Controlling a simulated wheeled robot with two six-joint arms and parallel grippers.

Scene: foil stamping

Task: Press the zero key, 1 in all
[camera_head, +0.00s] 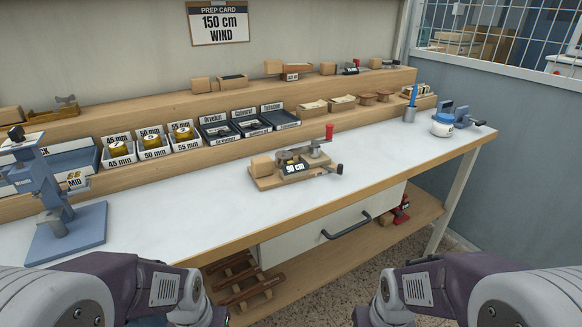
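A zero key is too small to make out. Both my arms come in at the bottom edge, the left at the lower left and the right at the lower right, well apart from the device. Neither gripper's fingers show.
A prep card (219,22) on the wall reads 150 cm WIND. A blue press (58,205) stands at the left. Labelled trays (217,130) and gold rolls line the back. The bench around the device is clear.

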